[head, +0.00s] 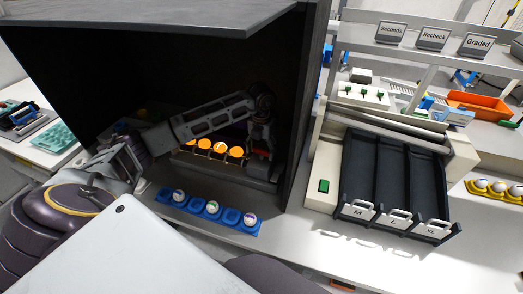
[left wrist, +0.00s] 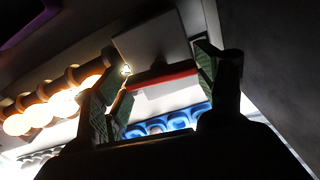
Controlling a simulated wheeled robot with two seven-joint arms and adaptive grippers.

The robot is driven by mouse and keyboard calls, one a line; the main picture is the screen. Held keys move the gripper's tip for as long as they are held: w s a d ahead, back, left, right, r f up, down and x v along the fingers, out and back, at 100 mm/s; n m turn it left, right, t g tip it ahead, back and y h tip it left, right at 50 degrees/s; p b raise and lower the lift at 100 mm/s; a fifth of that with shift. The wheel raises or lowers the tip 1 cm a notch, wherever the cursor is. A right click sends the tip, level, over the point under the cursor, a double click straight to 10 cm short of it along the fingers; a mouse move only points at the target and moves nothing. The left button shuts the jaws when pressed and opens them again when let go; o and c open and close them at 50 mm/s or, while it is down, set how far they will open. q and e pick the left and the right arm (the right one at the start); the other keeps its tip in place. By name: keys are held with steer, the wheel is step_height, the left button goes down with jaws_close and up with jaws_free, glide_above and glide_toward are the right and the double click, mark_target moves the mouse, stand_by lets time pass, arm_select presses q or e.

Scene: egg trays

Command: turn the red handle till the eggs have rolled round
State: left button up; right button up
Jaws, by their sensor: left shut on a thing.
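My left gripper (head: 262,148) is inside the dark box, at the right end of a row of glowing orange eggs (head: 220,147). In the left wrist view the red handle (left wrist: 162,76) lies as a bar between the two fingers of my left gripper (left wrist: 158,78), which is shut on it. The glowing eggs (left wrist: 45,112) sit in a row on rollers at the left of that view. In the head view the arm and gripper hide most of the handle. My right gripper is not in view.
A blue tray (head: 185,207) with several marked eggs stands in front of the rollers. The dark box (head: 297,120) closes the space above and to the right. A sorter with black M, L and XL lanes (head: 385,170) stands right of it.

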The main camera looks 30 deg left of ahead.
arm_select(q)
steer(key=m+b, duration=0.3)
steer(key=m, duration=0.1)
steer(key=shift+m, duration=0.3)
steer(key=m+b, duration=0.2)
steer(key=m, duration=0.1)
steer(key=shift+m+b, duration=0.35)
steer(key=shift+m, duration=0.05)
steer(key=shift+m+b, duration=0.45)
steer(key=shift+m, duration=0.35)
steer(key=m+b, duration=0.1)
steer(key=m, duration=0.2)
steer(key=m+b, duration=0.2)
steer(key=m, duration=0.3)
steer(key=shift+m+b, duration=0.3)
steer(key=shift+b, duration=0.1)
steer(key=shift+r+m+b, duration=0.1)
steer(key=shift+m+b, duration=0.2)
steer(key=shift+m, duration=0.6)
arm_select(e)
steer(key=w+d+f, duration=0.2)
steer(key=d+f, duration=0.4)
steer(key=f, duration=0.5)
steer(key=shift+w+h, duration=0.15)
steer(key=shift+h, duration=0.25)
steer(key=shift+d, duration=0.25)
